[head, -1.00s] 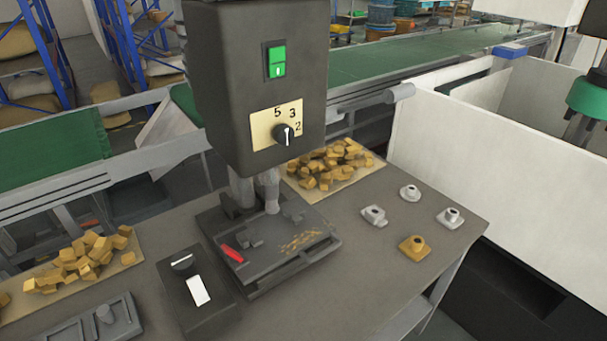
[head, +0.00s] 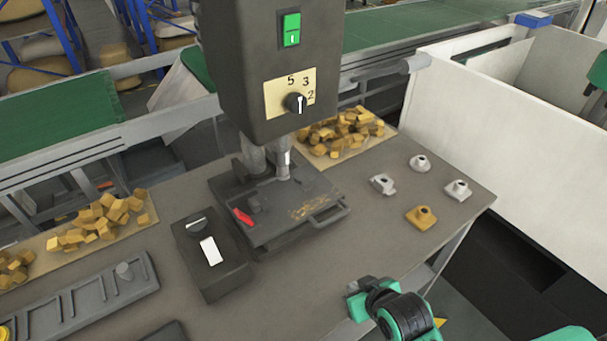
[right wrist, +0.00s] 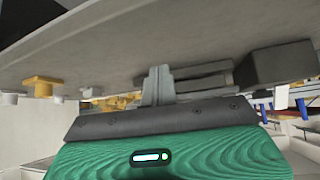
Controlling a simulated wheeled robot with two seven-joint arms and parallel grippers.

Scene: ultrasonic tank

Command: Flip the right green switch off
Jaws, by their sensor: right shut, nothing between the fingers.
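One green rocker switch (head: 291,30) shows on the upper front of the dark machine head (head: 265,75), with a white mark on its lower half. A second green switch is not visible in these views. My right gripper (head: 360,300) is low in the head view, in front of the table's front edge, well below and to the right of the switch. It is shut and empty. Its fingers also show in the right wrist view (right wrist: 158,85), near the table. My left gripper is not in view.
A knob (head: 295,103) on a numbered plate sits below the switch. The dark press base (head: 275,215) and a control box (head: 212,255) stand on the table (head: 330,245). Gold blocks (head: 345,133) lie behind; several small parts (head: 420,217) lie at right. A white wall (head: 500,120) stands beyond.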

